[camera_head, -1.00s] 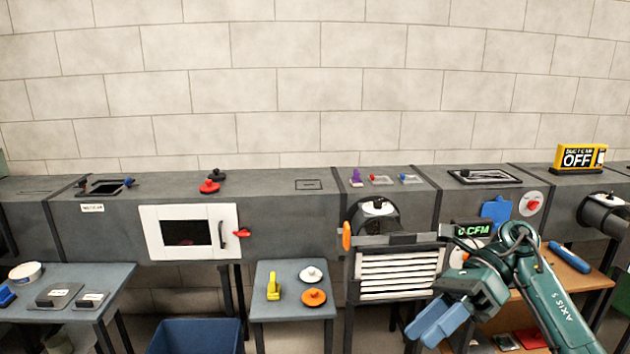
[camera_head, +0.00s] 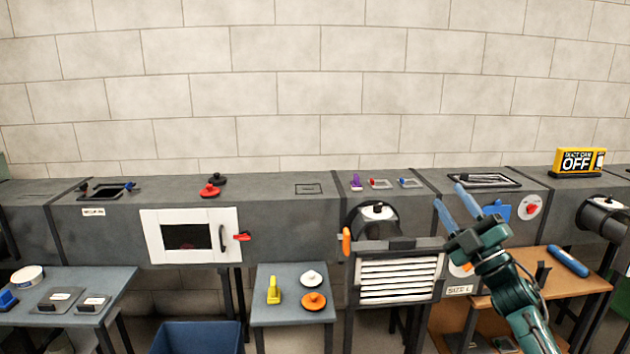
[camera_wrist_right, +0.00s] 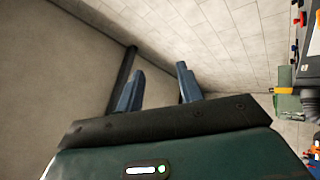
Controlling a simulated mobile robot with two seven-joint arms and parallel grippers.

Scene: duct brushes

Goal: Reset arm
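My right arm comes in from the lower right in the head view. Its dark green gripper (camera_head: 448,193) points up and to the left, with two blue fingers spread apart and nothing between them. The fingers overlap the front of the grey duct near the blue plate (camera_head: 497,210); I cannot tell the gap to the duct. In the right wrist view the same gripper (camera_wrist_right: 160,68) is open and empty, with a bare wall and ceiling area beyond it. My left gripper is not in view.
The grey duct (camera_head: 110,235) runs along the wall. The louvred vent (camera_head: 399,279) is left of my right arm. A wooden table (camera_head: 560,282) with a blue cylinder (camera_head: 568,259) stands at right. A small table (camera_head: 292,270) holds yellow, white and orange items.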

